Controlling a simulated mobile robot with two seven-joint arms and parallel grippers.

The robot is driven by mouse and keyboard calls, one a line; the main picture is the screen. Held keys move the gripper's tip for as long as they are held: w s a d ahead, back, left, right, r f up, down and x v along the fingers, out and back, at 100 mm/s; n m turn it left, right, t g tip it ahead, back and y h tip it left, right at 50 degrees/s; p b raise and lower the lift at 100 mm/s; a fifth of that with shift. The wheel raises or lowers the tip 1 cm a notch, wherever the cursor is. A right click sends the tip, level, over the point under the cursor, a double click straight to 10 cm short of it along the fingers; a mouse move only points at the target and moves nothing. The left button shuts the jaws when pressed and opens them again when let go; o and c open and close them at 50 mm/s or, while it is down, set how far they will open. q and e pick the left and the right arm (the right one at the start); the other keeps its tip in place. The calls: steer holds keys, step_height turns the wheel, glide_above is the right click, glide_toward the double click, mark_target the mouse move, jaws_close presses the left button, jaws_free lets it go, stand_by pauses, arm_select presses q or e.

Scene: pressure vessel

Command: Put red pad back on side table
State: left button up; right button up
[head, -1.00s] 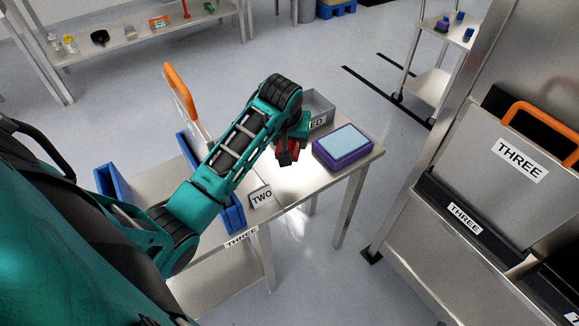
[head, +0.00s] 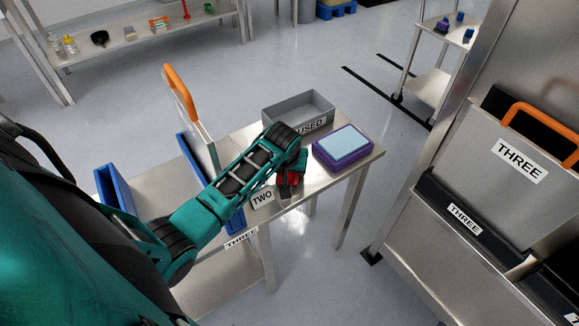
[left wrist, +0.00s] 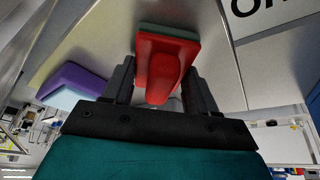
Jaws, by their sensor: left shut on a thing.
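My left gripper (head: 287,190) is shut on the red pad (left wrist: 163,62), low over the steel side table (head: 318,178). In the left wrist view the pad has a red grip between the two dark fingers (left wrist: 160,90) and a grey-green layer on its far side. In the head view only a little of the red pad (head: 293,178) shows beside the dark fingers. I cannot tell whether the pad touches the table top. My right gripper is in neither view.
A purple box with a light blue top (head: 345,146) stands right of the gripper. A grey bin labelled USED (head: 300,108) is behind it.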

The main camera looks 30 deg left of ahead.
arm_select(q)
steer(key=o, duration=1.4)
steer(key=v, duration=1.2)
steer(key=s+d+f+m+t+h, duration=0.3)
steer(key=s+d+f+m+t, duration=0.3)
steer(key=s+d+f, duration=0.3)
steer(key=s+d+m, duration=0.1)
steer(key=s, duration=0.3)
steer(key=shift+s+d+f+t+h, duration=0.15)
steer(key=shift+d+f+t+h, duration=0.15)
steer(key=shift+f+h, duration=0.1)
